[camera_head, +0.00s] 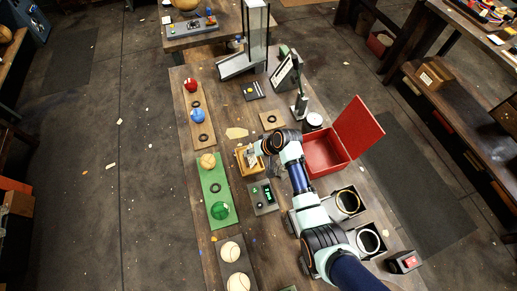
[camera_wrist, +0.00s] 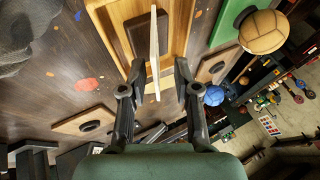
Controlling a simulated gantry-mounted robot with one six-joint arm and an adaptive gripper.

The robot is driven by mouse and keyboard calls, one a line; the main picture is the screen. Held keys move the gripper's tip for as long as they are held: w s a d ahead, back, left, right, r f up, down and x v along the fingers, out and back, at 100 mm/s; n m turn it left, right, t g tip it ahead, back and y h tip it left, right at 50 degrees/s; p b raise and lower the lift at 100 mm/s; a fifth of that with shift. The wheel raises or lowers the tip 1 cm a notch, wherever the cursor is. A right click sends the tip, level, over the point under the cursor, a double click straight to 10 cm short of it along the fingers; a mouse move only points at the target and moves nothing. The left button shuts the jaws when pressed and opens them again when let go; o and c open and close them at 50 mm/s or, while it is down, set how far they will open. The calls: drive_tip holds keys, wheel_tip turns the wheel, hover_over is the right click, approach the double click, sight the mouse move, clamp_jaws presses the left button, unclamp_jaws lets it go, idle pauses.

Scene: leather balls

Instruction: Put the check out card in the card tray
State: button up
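A thin, pale card (camera_wrist: 154,45) shows nearly edge-on between the fingers of my gripper (camera_wrist: 160,72) in the wrist view. The fingers are apart, with a clear gap between the card and the right finger. The card stands over a light wooden tray (camera_wrist: 186,20) with a dark inner part; whether it touches the tray's bottom is hard to tell. In the head view my gripper (camera_head: 256,149) is at the same small wooden tray (camera_head: 241,166), and the arm partly hides the card.
A box with a green display (camera_head: 263,197) sits just in front of the tray. An open red box (camera_head: 322,153) stands to the right. A green board (camera_head: 214,186) with balls lies to the left.

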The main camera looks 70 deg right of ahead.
drive_tip(key=d+p+v, duration=0.1)
drive_tip(key=p+v, duration=0.1)
drive_tip(key=v, duration=0.8)
drive_tip(key=shift+s+a+r, duration=0.2)
drive_tip(key=shift+a, duration=0.35)
drive_tip(key=shift+w, duration=0.1)
drive_tip(key=w+a+r+n+t, duration=0.1)
drive_tip(key=w+a+r+n, duration=0.2)
drive_tip(key=w+a+r, duration=0.35)
drive_tip(key=w+a+r+n+t, duration=0.1)
drive_tip(key=w+a+r+n, duration=0.25)
drive_tip(key=w+a, duration=0.6)
drive_tip(key=a+r+n+t, duration=0.1)
drive_tip(key=a+r, duration=0.4)
drive_tip(key=a, duration=0.3)
drive_tip(key=s+a+r+n+t, duration=0.1)
drive_tip(key=a+r, duration=0.3)
drive_tip(key=a, duration=0.4)
drive_tip(key=s+a+r+n+t+y, duration=0.1)
drive_tip(key=a+r+n+t, duration=0.1)
drive_tip(key=a+r, duration=0.3)
drive_tip(key=a+n, duration=0.1)
drive_tip(key=a, duration=0.3)
drive_tip(key=shift+r, duration=0.35)
